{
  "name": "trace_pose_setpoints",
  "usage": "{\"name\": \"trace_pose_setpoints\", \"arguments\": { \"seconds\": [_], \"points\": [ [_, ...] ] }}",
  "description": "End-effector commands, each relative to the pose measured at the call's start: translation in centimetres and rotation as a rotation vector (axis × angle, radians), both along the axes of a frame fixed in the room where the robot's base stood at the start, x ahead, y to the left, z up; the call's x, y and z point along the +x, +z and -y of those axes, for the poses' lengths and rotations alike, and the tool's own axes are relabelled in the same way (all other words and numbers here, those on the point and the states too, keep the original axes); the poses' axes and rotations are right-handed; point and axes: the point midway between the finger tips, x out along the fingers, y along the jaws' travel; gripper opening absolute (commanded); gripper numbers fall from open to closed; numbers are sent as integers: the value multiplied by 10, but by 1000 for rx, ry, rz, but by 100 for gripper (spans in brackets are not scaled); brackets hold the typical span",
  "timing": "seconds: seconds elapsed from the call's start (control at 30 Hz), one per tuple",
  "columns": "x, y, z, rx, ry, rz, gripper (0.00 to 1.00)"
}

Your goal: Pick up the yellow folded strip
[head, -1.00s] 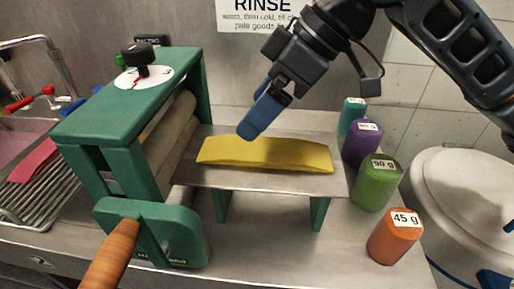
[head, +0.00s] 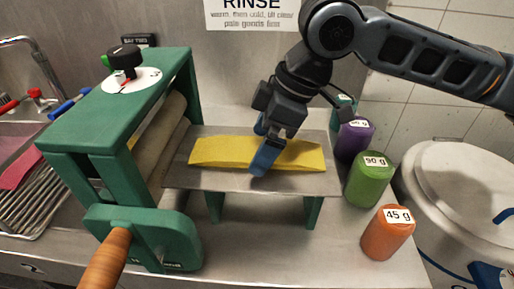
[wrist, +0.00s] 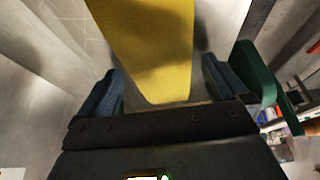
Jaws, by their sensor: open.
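The yellow folded strip (head: 222,152) lies on the metal shelf (head: 205,180) beside the green roller machine. My gripper (head: 263,146) is down over the strip, right of its middle in the head view. One blue finger shows in front of the strip and part of the other behind it. In the wrist view the strip (wrist: 150,45) runs between the two open blue fingers of my gripper (wrist: 163,88), with a gap on each side. The fingers hide part of the strip in the head view.
The green roller machine (head: 120,110) with a wooden crank handle (head: 107,262) stands left of the shelf. Purple (head: 354,142), green (head: 370,182) and orange (head: 388,236) labelled weights stand to the right.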

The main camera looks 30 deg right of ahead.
Motion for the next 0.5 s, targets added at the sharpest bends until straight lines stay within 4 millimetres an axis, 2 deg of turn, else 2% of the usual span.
{"name": "trace_pose_setpoints", "arguments": {
  "seconds": [0.23,0.5],
  "points": [
    [1,-1,-1,0,0,1,100],
    [1,-1,-1,0,0,1,74]
  ]
}}
